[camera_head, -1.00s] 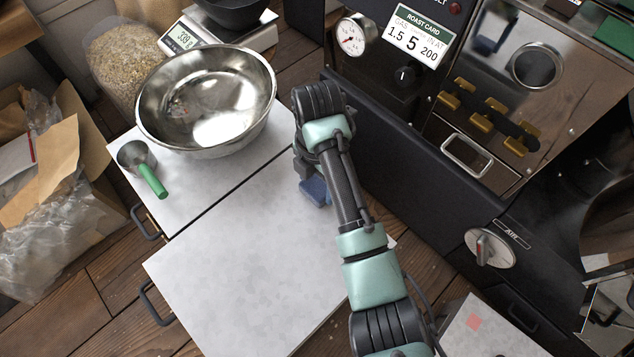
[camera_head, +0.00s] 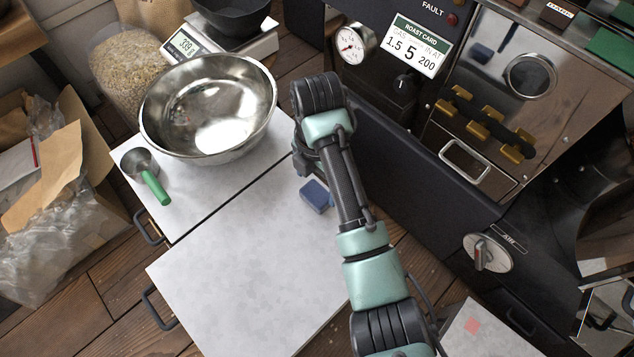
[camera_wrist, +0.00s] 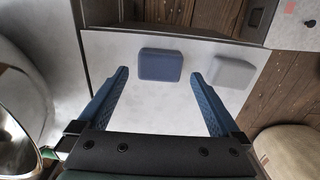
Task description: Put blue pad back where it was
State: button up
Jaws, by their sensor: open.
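The blue pad (camera_head: 316,196) lies flat on the pale worktop (camera_head: 240,265), near its right edge beside my arm. In the wrist view the blue pad (camera_wrist: 160,65) shows whole, just beyond and between the fingertips. My gripper (camera_wrist: 158,76) is open with nothing between its two blue fingers. In the head view my gripper (camera_head: 304,166) is mostly hidden by my wrist, just above the pad.
A steel bowl (camera_head: 208,108) and a green-handled scoop (camera_head: 148,175) sit on the upper-left worktop. A scale (camera_head: 190,45) stands behind the bowl. The dark roaster (camera_head: 430,150) stands close on the right. The worktop's lower left is clear.

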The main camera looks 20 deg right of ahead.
aim_at(316, 192)
notch_tip(316, 192, up, 9)
jog(key=p, duration=0.4)
jog(key=shift+f, duration=0.15)
jog(key=w+a+r+m+t, duration=0.45)
jog(key=w+r, duration=0.25)
jog(key=r, duration=0.2)
jog(key=w+a+r+m+t, duration=0.35)
jog(key=w+r+t, duration=0.25)
jog(key=r, duration=0.4)
jog(key=a+r+m+t, duration=0.35)
jog(key=r+t, duration=0.25)
jog(key=r, duration=0.9)
jog(key=s+a+r+m+t, duration=0.1)
jog(key=s+r+m+t, duration=0.4)
jog(key=s+r, duration=0.4)
jog(key=s+a+r+m+t, duration=0.1)
jog(key=s+r+m+t, duration=0.4)
jog(key=s+r, duration=0.4)
notch_tip(316, 192, up, 5)
jog(key=shift+s+a+r+t, duration=0.1)
jog(key=shift+s+a+t, duration=0.1)
jog(key=shift+a+t, duration=0.25)
